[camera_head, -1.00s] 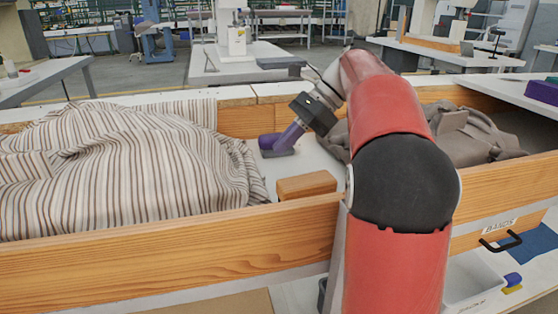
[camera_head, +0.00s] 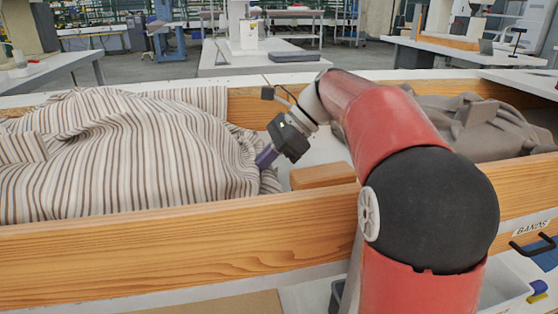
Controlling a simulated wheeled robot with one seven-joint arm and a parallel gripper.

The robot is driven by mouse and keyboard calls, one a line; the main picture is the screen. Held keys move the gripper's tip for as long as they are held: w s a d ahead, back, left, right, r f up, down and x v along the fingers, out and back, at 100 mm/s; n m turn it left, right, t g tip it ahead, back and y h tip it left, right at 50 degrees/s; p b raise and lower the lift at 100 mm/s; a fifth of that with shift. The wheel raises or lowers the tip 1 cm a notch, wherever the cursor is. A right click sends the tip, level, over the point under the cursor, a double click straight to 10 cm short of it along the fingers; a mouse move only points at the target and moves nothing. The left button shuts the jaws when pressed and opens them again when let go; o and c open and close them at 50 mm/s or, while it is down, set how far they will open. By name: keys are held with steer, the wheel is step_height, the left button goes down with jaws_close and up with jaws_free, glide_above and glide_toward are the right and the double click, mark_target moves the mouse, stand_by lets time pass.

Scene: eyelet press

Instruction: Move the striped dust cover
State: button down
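The striped dust cover (camera_head: 115,150), cream with brown stripes, lies rumpled in a heap in the left part of a wooden-walled bin. My gripper (camera_head: 264,160) has a black body and purple fingers. It reaches down and left to the cover's right edge, and its tips meet or overlap the cloth there. The fingertips are partly hidden by the folds, so I cannot tell whether they hold any cloth or how far apart they are.
A wooden block (camera_head: 322,175) stands just right of the gripper. A grey-brown cloth heap (camera_head: 480,125) lies in the bin behind my arm. The bin's front wooden wall (camera_head: 150,245) runs along the near side. A drawer labelled BANDS (camera_head: 532,228) is at lower right.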

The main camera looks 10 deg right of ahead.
steer(key=shift+a, duration=0.45)
